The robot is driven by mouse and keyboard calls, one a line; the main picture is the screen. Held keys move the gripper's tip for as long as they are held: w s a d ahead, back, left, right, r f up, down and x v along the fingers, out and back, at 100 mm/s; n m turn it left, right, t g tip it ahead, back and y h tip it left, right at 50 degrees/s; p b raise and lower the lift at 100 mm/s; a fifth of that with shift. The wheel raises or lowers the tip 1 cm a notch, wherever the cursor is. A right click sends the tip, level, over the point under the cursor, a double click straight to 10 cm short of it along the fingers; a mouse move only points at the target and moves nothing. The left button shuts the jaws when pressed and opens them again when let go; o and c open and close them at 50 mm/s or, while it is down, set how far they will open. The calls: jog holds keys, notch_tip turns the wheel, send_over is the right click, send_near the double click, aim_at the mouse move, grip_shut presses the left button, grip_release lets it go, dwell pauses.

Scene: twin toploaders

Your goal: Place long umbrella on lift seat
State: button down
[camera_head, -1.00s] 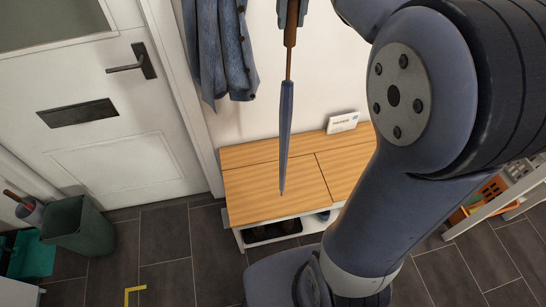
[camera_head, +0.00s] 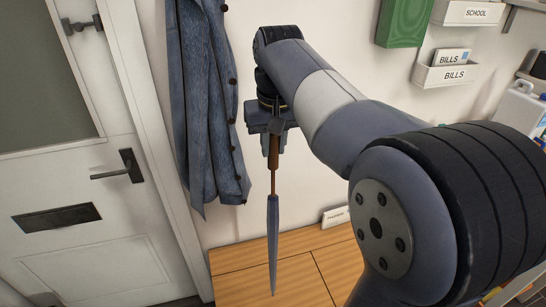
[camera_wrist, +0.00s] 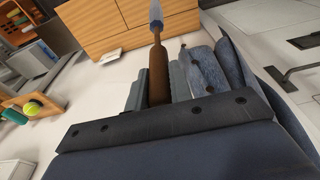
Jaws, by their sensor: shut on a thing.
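A long, folded blue umbrella (camera_head: 273,235) with a brown handle hangs tip down from my gripper (camera_head: 271,130) in the head view. My gripper is shut on its handle, which also shows in the wrist view (camera_wrist: 158,75). The umbrella is close to upright. Its tip appears over the wooden bench top (camera_head: 236,288), which I take to be the lift seat; I cannot tell whether the tip touches it. The bench top has visible seams between panels. In the wrist view the wooden panels (camera_wrist: 100,30) show beyond the umbrella.
A blue denim jacket (camera_head: 208,110) hangs on the wall just left of my gripper. A small white card (camera_head: 335,216) stands at the bench's back edge. A white door (camera_head: 80,180) is at left. Wall holders (camera_head: 445,75) and a green box (camera_head: 403,22) are at upper right.

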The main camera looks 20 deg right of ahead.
jog(key=shift+f, duration=1.35)
jog(key=shift+f, duration=0.2)
jog(key=c, duration=1.3)
grip_release()
jog(key=r, duration=0.4)
jog(key=s+r, duration=0.1)
jog(key=r, duration=0.7)
jog(key=shift+s+r, duration=0.1)
jog(key=shift+s, duration=0.3)
